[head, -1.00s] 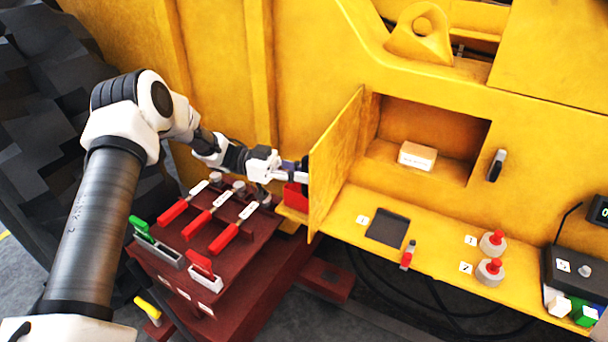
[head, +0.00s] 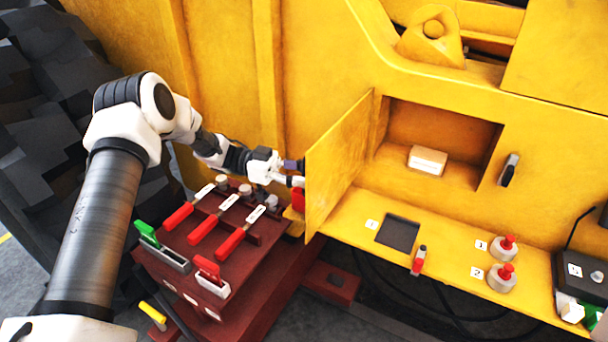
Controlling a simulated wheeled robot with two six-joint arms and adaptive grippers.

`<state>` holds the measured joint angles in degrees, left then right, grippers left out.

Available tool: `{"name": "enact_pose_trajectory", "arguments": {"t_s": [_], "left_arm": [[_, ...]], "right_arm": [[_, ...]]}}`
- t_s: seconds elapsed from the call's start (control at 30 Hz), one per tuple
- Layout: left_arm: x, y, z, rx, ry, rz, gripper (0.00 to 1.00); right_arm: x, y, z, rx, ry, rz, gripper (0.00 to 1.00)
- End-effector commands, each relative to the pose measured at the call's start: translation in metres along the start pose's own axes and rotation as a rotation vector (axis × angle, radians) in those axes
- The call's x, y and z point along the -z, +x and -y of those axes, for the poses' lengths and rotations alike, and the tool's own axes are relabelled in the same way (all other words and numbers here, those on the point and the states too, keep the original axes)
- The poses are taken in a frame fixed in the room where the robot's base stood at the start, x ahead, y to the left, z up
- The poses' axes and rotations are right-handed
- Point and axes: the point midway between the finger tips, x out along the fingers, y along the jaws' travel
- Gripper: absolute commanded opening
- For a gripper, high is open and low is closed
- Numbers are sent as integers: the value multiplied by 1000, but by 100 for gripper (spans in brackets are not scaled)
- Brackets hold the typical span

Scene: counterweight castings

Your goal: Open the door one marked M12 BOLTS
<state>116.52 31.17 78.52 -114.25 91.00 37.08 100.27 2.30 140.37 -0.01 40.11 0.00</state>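The yellow door (head: 336,164) stands swung out to the left of a recess (head: 440,130) in the yellow machine body, and its inner face shows. No M12 BOLTS marking is visible; the door's outer face is hidden. My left gripper (head: 291,173) is at the outer side of the door, beside its free edge. Its fingertips are partly hidden behind the door, so I cannot tell how far apart they are or whether they touch it. My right gripper is not in view.
A pale box (head: 428,160) sits in the recess. Below my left arm is a dark red console (head: 180,246) with several red-handled levers. The yellow ledge (head: 450,247) carries a dark square plate (head: 398,233), a red-tipped switch (head: 418,260) and two red-topped knobs (head: 503,278).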

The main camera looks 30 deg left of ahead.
Motion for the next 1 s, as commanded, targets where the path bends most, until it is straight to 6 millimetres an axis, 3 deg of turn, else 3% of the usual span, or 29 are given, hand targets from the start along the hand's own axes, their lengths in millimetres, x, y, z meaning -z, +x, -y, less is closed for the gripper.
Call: {"name": "enact_pose_trajectory", "arguments": {"t_s": [0.17,0.27,0.6,0.7,1.0], "left_arm": [[1,-2,0,1,2,-1,39],[1,-14,1,3,3,-1,39],[-1,-96,1,5,2,0,39],[-1,-112,1,2,0,1,39],[0,-121,1,0,-1,-1,39]], "right_arm": [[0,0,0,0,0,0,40],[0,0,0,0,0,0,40],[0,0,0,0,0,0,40],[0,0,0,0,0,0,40],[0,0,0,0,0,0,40]]}}
